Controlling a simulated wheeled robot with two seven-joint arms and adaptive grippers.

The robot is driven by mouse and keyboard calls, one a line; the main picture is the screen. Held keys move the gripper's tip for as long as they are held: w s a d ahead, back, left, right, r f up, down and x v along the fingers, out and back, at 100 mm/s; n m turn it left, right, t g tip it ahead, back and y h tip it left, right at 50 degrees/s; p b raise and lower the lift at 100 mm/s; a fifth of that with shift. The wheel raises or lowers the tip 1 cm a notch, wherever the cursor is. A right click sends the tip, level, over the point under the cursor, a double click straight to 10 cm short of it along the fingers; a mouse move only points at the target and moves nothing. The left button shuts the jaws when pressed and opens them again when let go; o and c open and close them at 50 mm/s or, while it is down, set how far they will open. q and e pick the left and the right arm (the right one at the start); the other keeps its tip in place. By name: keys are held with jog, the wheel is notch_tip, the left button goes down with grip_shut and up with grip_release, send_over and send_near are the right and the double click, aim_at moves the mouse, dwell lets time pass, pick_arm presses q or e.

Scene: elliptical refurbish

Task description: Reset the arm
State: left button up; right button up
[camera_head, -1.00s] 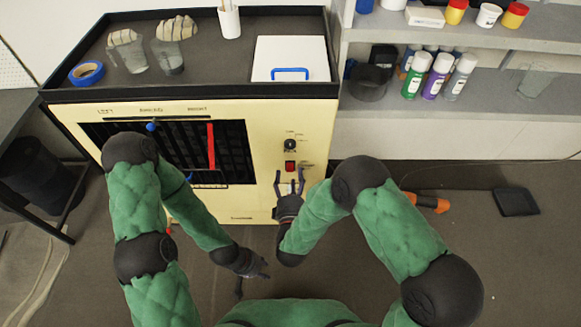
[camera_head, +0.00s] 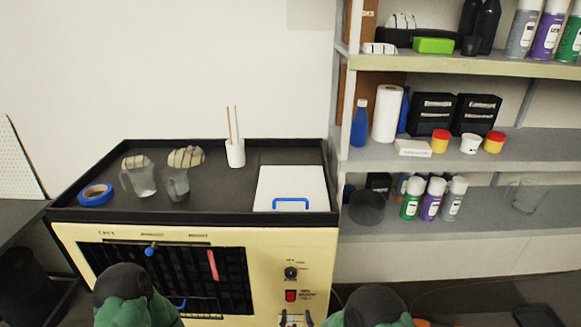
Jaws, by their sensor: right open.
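My right gripper (camera_head: 296,319) shows only by its two fingertips at the bottom edge, apart and empty, in front of the cream machine (camera_head: 262,262) and below its red switch (camera_head: 291,296). The rest of that gripper is below the picture. The upper bend of my right arm (camera_head: 375,303) shows at the bottom, right of the fingertips. The upper bend of my left arm (camera_head: 124,286) shows in front of the machine's dark grille. My left gripper is out of the picture.
Shelves (camera_head: 440,238) with cans and boxes stand right. Some floor shows at lower right.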

jog(key=s+d+f+m+g+y, duration=0.1)
jog(key=s+d+f+m+g, duration=0.25)
jog(key=f+m, duration=0.2)
jog(key=s+d+f+m+g, duration=0.25)
jog(key=f+m+g, duration=0.2)
jog(key=f, duration=0.25)
jog(key=s+d+f+m+g+y, duration=0.1)
jog(key=s+f+m+g, duration=0.1)
jog(key=s+m, duration=0.3)
jog(key=s+d+f+m+g+y, duration=0.1)
jog(key=s+m+g, duration=0.4)
jog(key=s, duration=0.5)
jog(key=shift+s+d+f, duration=0.15)
jog(key=shift+s+f, duration=0.2)
jog(key=shift+f, duration=0.4)
